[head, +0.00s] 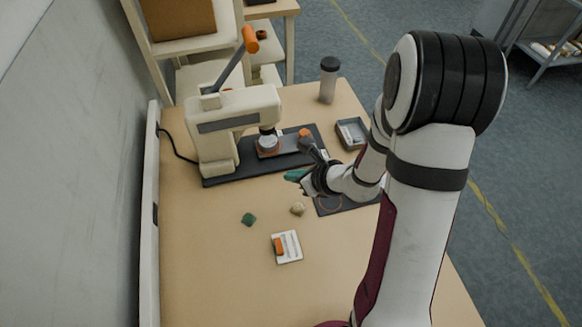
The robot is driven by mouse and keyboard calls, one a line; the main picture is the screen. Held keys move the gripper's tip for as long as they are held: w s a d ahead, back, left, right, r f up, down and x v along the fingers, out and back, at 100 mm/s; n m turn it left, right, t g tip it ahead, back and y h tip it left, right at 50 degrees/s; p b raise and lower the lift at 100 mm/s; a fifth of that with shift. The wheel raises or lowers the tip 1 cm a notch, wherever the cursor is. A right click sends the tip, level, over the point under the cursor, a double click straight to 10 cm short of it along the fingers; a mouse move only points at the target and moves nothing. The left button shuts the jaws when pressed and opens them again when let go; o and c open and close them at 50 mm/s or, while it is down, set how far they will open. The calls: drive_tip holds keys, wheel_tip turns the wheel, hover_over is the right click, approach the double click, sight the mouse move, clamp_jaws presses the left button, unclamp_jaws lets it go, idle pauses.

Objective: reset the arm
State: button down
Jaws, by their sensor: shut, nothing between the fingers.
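My arm reaches in from the lower right, over the right side of the wooden table (205,285). My gripper (304,178) is at its end, near the middle of the table, right of the press and by the edge of a dark mat (350,207). It is shut with nothing held. It is small here, and a teal patch shows at its tip; I cannot tell whether that is a part of it or a thing behind it.
A cream press (238,108) with a raised orange-handled lever stands on a dark base at the back left. A grey tray (343,124) and a bottle (328,82) stand behind.

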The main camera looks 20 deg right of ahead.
drive_tip(key=s+a+r+n+g+y, duration=0.4)
drive_tip(key=s+a+r+n, duration=0.5)
drive_tip(key=a+r+n, duration=0.35)
drive_tip(key=s+d+n+g+h, duration=0.2)
drive_tip(key=s+d+n+h, duration=0.1)
drive_tip(key=s+n, duration=0.3)
drive_tip(key=s+d+r+n+g+h, duration=0.1)
drive_tip(key=s+d+n+g+h, duration=0.1)
drive_tip(key=s+n, duration=0.4)
drive_tip(key=s+d+h, duration=0.1)
drive_tip(key=s+d, duration=0.1)
drive_tip(key=s, duration=0.3)
drive_tip(key=shift+h, duration=0.3)
drive_tip(key=shift+d, duration=0.1)
